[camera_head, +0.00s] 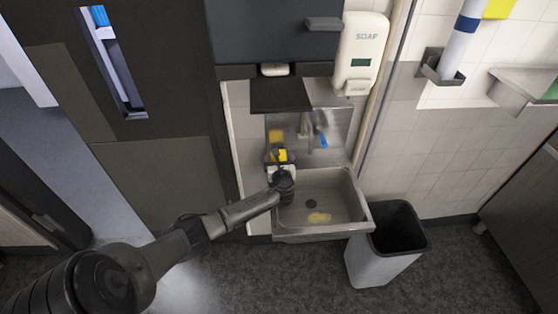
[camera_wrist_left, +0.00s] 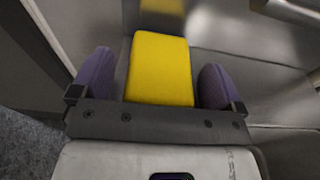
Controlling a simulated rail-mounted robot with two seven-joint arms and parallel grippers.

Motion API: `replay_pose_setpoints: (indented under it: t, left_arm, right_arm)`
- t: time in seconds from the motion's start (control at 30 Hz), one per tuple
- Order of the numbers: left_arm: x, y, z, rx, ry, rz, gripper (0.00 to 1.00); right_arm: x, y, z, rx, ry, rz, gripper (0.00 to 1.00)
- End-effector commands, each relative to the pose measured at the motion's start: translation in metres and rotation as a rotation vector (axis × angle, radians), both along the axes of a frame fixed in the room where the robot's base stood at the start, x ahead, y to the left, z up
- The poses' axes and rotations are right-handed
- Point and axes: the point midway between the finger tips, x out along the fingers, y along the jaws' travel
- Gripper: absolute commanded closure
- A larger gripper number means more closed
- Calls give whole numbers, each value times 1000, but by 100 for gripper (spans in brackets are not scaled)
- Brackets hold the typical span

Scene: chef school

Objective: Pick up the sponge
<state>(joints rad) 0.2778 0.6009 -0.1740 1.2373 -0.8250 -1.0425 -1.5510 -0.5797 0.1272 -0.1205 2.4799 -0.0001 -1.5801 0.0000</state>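The yellow sponge (camera_head: 282,155) is at the back left of the metal sink (camera_head: 345,196) in the head view. In the left wrist view the sponge (camera_wrist_left: 160,70) lies between the two purple fingers of my left gripper (camera_wrist_left: 157,82). A narrow gap shows on each side of it, so the fingers look open around it and not clamped. In the head view my left gripper (camera_head: 281,161) reaches over the sink's left side. The sponge's underside is hidden. My right gripper is not in view.
A faucet (camera_head: 306,125) and blue piece (camera_head: 323,141) stand behind the basin. A yellow patch (camera_head: 319,217) shows in the basin; I cannot tell whether it is a reflection. A soap dispenser (camera_head: 361,50) hangs above right. A bin (camera_head: 398,230) stands right of the sink.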

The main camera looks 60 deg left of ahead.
Motion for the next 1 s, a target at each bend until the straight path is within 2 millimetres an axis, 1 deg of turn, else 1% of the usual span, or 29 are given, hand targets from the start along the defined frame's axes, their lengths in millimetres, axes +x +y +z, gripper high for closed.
replay_pose_setpoints:
  t: [0.03,0.07,0.53,0.73,0.8,0.87,1.0]
  left_arm:
    - [0,0,0,0,0,0,11]
    - [0,0,0,0,0,0,14]
    - [0,0,0,0,0,0,59]
    - [0,0,0,0,0,0,60]
    - [0,0,3,0,-1,-1,60]
    - [0,0,9,1,-3,-1,60]
    - [0,0,33,0,-4,-1,60]
  right_arm:
    - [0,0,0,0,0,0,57]
    - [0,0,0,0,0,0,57]
    - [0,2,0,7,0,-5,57]
    - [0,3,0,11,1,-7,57]
    - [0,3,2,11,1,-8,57]
    - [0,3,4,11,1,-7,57]
    - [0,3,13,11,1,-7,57]
